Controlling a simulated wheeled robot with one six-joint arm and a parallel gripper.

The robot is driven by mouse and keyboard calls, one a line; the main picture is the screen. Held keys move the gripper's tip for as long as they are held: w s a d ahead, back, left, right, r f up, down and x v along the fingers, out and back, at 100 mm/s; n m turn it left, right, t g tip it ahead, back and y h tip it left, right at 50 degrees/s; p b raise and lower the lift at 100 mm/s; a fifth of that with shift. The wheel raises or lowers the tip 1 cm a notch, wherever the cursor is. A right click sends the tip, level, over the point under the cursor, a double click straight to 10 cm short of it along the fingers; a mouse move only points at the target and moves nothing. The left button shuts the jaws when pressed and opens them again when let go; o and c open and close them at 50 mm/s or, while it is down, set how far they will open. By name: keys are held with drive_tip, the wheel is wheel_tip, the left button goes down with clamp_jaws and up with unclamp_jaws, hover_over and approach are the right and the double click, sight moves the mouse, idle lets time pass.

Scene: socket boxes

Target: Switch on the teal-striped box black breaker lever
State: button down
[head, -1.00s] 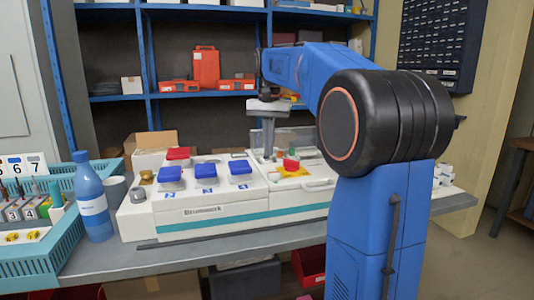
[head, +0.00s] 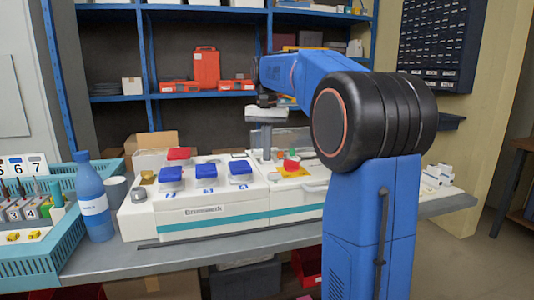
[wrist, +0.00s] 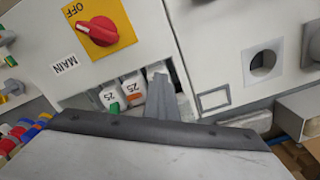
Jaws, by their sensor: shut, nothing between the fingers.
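The teal-striped white box (head: 213,222) stands on the bench, with a lidded right-hand section under my gripper. My gripper (head: 267,155) points down over this section, fingers together and empty. In the wrist view, its grey fingers (wrist: 163,103) are beside a row of breakers, over the rightmost one (wrist: 157,70). A breaker marked 25 with a green patch (wrist: 110,97) and one with an orange patch (wrist: 134,87) show to their left. I cannot make out a black lever; the fingers cover part of the row. Contact cannot be told.
A red rotary switch (wrist: 98,31) on a yellow plate, with OFF beside it and a MAIN label, is close to the breakers. Blue socket lids (head: 205,171) and a red lid (head: 179,154) lie left. A blue bottle (head: 92,203) and teal crate (head: 35,262) stand further left.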

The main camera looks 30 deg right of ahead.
drive_tip(key=shift+w+d+r, duration=0.1)
drive_tip(key=shift+d+r, duration=0.05)
drive_tip(key=shift+r, duration=0.8)
drive_tip(key=shift+w+d+r, duration=0.1)
drive_tip(key=shift+d+r, duration=0.05)
drive_tip(key=shift+r, duration=0.75)
drive_tip(key=shift+s+a+r, duration=0.1)
drive_tip(key=shift+s+r, duration=0.05)
drive_tip(key=shift+r, duration=0.7)
drive_tip(key=shift+s, duration=0.1)
